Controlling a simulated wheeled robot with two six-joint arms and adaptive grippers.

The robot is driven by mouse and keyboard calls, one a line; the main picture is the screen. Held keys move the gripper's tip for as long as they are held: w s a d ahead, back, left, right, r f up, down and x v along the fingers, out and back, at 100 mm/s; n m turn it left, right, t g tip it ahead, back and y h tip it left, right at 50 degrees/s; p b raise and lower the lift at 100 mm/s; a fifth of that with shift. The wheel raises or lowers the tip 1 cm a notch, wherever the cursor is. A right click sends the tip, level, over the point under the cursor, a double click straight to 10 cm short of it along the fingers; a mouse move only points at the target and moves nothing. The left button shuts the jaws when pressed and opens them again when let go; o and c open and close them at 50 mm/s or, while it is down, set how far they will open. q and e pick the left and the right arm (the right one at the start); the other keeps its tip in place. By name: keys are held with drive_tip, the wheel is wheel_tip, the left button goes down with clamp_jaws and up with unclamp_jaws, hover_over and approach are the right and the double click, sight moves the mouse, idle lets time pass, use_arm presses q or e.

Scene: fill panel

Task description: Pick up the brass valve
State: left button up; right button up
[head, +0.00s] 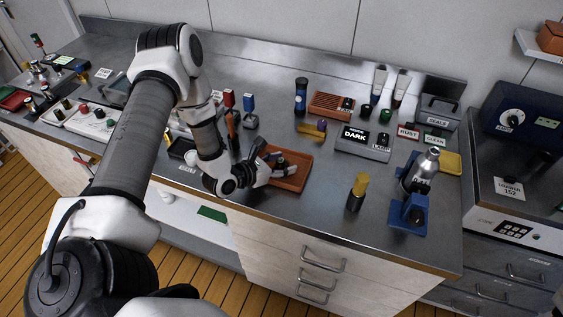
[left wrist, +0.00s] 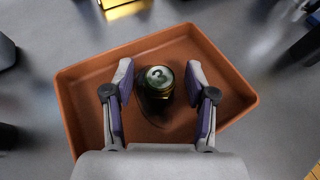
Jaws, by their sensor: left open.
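A small upright cylinder (left wrist: 157,84), dark with a brassy-green sheen and a pale marked top, stands in a terracotta tray (head: 301,165); it appears to be the brass valve. In the left wrist view it sits between the two fingers of my left gripper (left wrist: 159,76), with a gap on each side. The tray (left wrist: 85,82) surrounds it there. In the head view my left gripper (head: 272,165) reaches down over the tray's left part and mostly hides the cylinder. The gripper is open and holds nothing. My right gripper is out of view.
A yellow-and-purple piece (head: 312,130) lies just behind the tray. A box labelled DARK (head: 357,148) stands to its right. A black cylinder with a yellow top (head: 357,192) and a blue stand (head: 409,213) are further right. The counter in front of the tray is clear.

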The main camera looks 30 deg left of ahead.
use_arm(q)
drive_tip(key=shift+s, duration=0.1)
drive_tip(key=shift+c, duration=1)
clamp_jaws()
